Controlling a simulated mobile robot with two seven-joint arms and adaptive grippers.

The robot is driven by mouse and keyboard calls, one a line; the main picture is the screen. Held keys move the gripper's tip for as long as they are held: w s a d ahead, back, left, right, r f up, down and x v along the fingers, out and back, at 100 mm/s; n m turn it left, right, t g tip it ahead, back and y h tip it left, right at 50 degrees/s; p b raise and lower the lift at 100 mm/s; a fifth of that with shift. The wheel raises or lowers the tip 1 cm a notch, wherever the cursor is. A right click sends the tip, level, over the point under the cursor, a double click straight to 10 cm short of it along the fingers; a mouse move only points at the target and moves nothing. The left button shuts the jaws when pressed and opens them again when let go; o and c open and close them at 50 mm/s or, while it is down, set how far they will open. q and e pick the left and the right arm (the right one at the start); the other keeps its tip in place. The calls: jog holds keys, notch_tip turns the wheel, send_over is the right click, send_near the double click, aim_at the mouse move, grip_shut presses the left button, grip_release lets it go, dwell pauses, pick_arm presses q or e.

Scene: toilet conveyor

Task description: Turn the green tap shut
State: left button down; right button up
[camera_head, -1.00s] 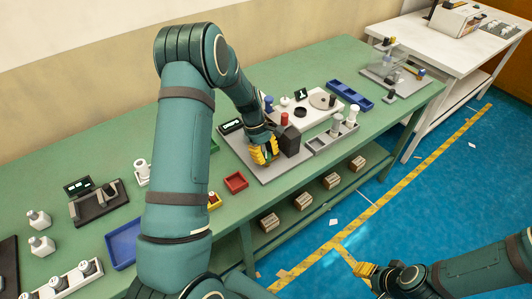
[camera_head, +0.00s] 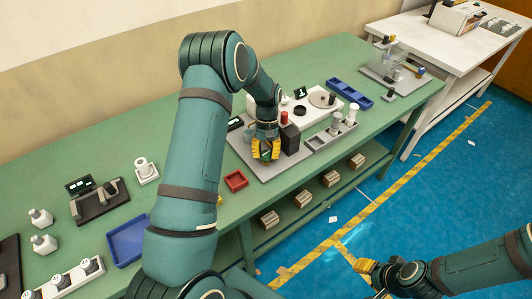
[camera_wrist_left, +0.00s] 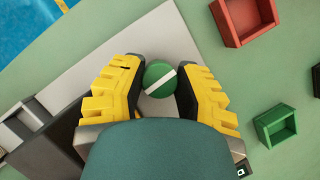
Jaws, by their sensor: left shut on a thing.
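The green tap shows in the left wrist view as a round green knob (camera_wrist_left: 158,75) with a white stripe across its top. My left gripper (camera_wrist_left: 160,85) has its two yellow fingers on either side of the knob and is shut on it. In the head view my left gripper (camera_head: 264,152) points down over the grey plate (camera_head: 284,170) and hides most of the tap. My right gripper (camera_head: 365,266) hangs over the blue floor at the lower right, away from the bench; its fingers are too small to judge.
A dark block (camera_head: 290,139) stands close to the right of my left gripper. A red tray (camera_head: 236,181) lies at the left of the plate, and a blue tray (camera_head: 127,242) lies farther left. A small green tray (camera_wrist_left: 275,125) shows in the wrist view.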

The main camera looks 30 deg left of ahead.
pick_arm(q)
jog(key=shift+s+f+m, duration=0.1)
jog(key=shift+m, duration=0.6)
jog(key=c, duration=0.6)
grip_release()
jog(key=v, duration=1.2)
jog(key=shift+w+d, duration=0.2)
jog(key=shift+w, duration=0.05)
